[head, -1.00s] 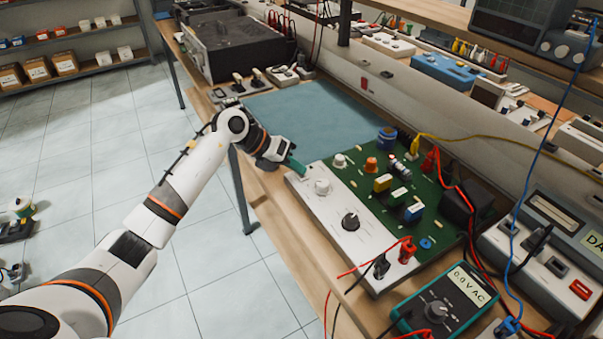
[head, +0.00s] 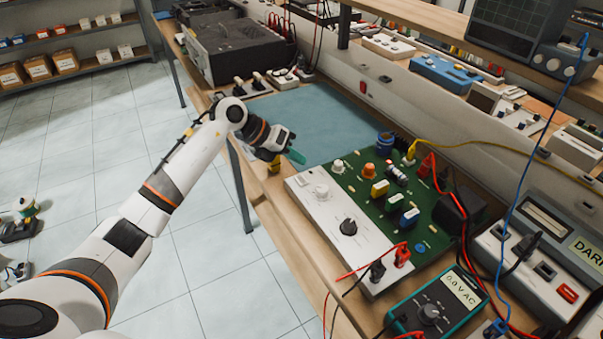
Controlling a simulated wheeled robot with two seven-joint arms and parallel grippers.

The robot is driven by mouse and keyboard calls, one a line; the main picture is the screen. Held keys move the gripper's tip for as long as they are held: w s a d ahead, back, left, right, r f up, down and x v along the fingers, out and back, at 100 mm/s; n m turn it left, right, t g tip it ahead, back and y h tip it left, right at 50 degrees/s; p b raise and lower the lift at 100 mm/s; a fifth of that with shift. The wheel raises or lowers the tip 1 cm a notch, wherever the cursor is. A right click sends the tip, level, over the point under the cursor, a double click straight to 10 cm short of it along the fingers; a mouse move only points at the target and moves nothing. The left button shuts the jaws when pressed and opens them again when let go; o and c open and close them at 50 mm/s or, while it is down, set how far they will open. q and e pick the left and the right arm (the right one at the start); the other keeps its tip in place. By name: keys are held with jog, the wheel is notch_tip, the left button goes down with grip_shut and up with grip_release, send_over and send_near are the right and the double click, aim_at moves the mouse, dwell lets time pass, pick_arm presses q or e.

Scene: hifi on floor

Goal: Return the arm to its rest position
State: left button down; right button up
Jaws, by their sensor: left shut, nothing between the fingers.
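My left arm reaches in from the lower left, over the floor, toward the workbench. My left gripper (head: 296,157) is at its end, shut and empty, with its teal fingertips over the bench between the blue mat (head: 325,125) and the white-edged green circuit board (head: 372,195). The fingertips are just beyond the board's far left corner and appear apart from it. A small yellow thing (head: 274,165) shows below the gripper at the bench edge. My right gripper is not in view.
A multimeter (head: 440,300) and a grey instrument (head: 545,245) with red and blue wires stand near the board. A black box (head: 232,47) stands at the bench's far end. A shelf (head: 75,60) is at the far left. Open tiled floor (head: 90,150) lies left of the bench.

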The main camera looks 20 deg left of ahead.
pick_arm(q)
jog(key=shift+r+p, duration=0.4)
jog(key=shift+r, duration=0.55)
jog(key=shift+d, duration=0.1)
